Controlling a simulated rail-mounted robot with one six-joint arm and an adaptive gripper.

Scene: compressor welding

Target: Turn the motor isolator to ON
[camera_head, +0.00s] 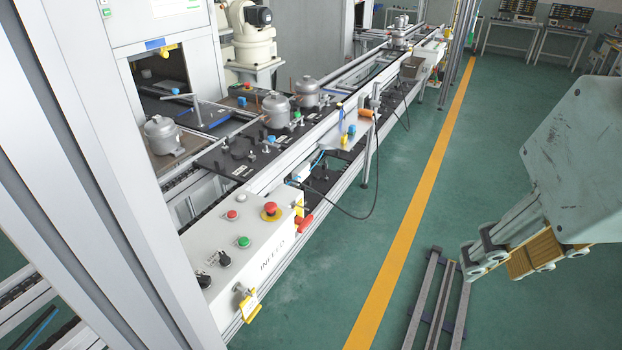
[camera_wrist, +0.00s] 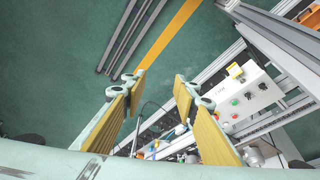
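A white control box (camera_head: 240,247) marked INFEED stands at the near end of the conveyor line. Its top carries two black rotary knobs (camera_head: 224,259), a green button, a red button and a red mushroom button on yellow. A yellow piece with a metal knob (camera_head: 248,302) is on its near front side, and a red handle with yellow (camera_head: 303,222) is at its far end. I cannot tell which is the motor isolator, or its position. The box also shows in the wrist view (camera_wrist: 256,104). My gripper (camera_head: 480,255) is open and empty, well right of the box, fingers apart in the wrist view (camera_wrist: 156,84).
The conveyor (camera_head: 340,115) runs away behind the box with several grey compressors. A white cabinet frame (camera_head: 95,150) rises close on the left. A floor rail (camera_head: 440,300) lies below my gripper. Green floor with a yellow line (camera_head: 420,190) is open between gripper and box.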

